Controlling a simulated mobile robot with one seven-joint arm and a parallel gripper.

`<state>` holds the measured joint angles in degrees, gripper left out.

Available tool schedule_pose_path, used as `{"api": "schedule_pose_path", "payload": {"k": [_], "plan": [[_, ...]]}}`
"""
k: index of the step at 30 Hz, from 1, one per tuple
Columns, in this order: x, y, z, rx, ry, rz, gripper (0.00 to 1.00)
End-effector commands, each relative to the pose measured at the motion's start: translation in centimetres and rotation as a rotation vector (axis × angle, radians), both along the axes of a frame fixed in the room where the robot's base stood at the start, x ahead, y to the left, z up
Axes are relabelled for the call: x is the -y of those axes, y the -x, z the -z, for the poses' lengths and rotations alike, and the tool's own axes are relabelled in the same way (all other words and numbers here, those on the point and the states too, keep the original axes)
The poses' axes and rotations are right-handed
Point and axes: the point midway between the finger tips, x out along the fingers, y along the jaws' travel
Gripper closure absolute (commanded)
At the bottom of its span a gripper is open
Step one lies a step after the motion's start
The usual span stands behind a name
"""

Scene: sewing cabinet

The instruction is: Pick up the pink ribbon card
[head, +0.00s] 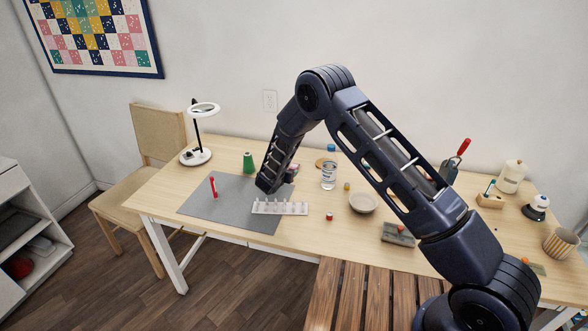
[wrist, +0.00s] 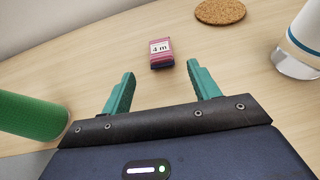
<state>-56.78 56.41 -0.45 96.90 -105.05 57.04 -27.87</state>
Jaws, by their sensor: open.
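The pink ribbon card (wrist: 161,50) is a small pink and dark block with a white "4 m" label, lying on the wooden table in the wrist view. In the head view a bit of pink (head: 293,168) shows beside the end of my arm, mostly hidden by it. My gripper (wrist: 160,71) has its two teal fingers spread wide with nothing between them. The card is just beyond the fingertips, roughly centred between them, and appears apart from both.
A green thread cone (wrist: 28,114) stands left of my gripper. A grey mat (head: 200,208) and white rack (head: 279,208) lie in front; a bowl (head: 362,203) is farther right.

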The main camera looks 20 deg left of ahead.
Motion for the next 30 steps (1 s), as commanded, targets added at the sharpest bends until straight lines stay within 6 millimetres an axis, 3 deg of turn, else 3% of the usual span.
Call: {"api": "schedule_pose_path", "payload": {"k": [10,18,26,30], "plan": [[0.4,-2.6,0.9,0.000,0.000,0.001,0.39],[0.6,-5.9,2.0,0.000,0.000,0.000,0.39],[0.7,-6.3,2.2,0.001,0.001,-0.001,0.39],[0.7,-6.3,2.2,0.001,0.000,0.000,0.63]]}}
